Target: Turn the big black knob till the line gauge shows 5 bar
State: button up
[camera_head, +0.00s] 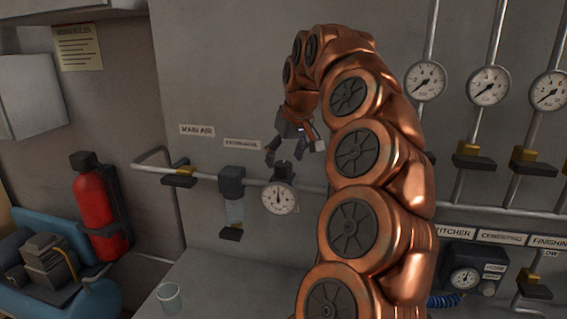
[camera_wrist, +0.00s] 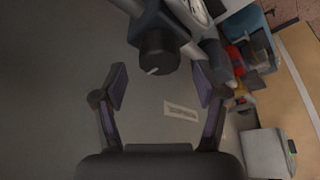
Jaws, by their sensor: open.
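The big black knob (camera_head: 283,169) sits on top of the line gauge (camera_head: 279,197) on the wall pipe. The gauge has a round white face; its needle looks near upright, but I cannot read the value. In the wrist view the knob (camera_wrist: 154,52) shows a white mark on its end, and part of the gauge (camera_wrist: 196,10) shows at the top edge. My gripper (camera_head: 290,153) is open and empty, just above the knob. In the wrist view the fingertips of my gripper (camera_wrist: 159,86) are spread wide, and the knob appears beyond them, apart from both.
A filter unit (camera_head: 232,184) hangs left of the gauge, with a yellow-handled valve (camera_head: 180,175) further left. A red extinguisher (camera_head: 92,200) stands at left, and a cup (camera_head: 169,297) sits on the bench. Several gauges, including one (camera_head: 425,81), line the right wall.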

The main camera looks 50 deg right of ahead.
jog(key=v, duration=0.9)
jog(key=shift+w, duration=0.1)
dwell(0.6)
jog(key=a+f+n+g, duration=0.1)
jog(key=a+f, duration=0.3)
jog(key=a, duration=0.4)
jog(key=a+f+n+g+y, duration=0.15)
jog(key=a+f, duration=0.25)
jog(key=a, duration=0.4)
jog(key=a+f+n, duration=0.2)
jog(key=a+f, duration=0.2)
jog(key=a, duration=0.4)
jog(key=s+a+f+g, duration=0.1)
jog(key=s+a+f, duration=0.2)
jog(key=s+f, duration=0.3)
jog(key=s+a+f+g, duration=0.1)
jog(key=s+a+f, duration=0.3)
jog(key=s+f, duration=0.3)
jog(key=s+a+f+m+g, duration=0.1)
jog(key=s+a+f, duration=0.2)
jog(key=s+f, duration=0.3)
jog(key=shift+s+a+f+g, duration=0.2)
jog(key=shift+s+g, duration=0.1)
jog(key=shift+g, duration=0.05)
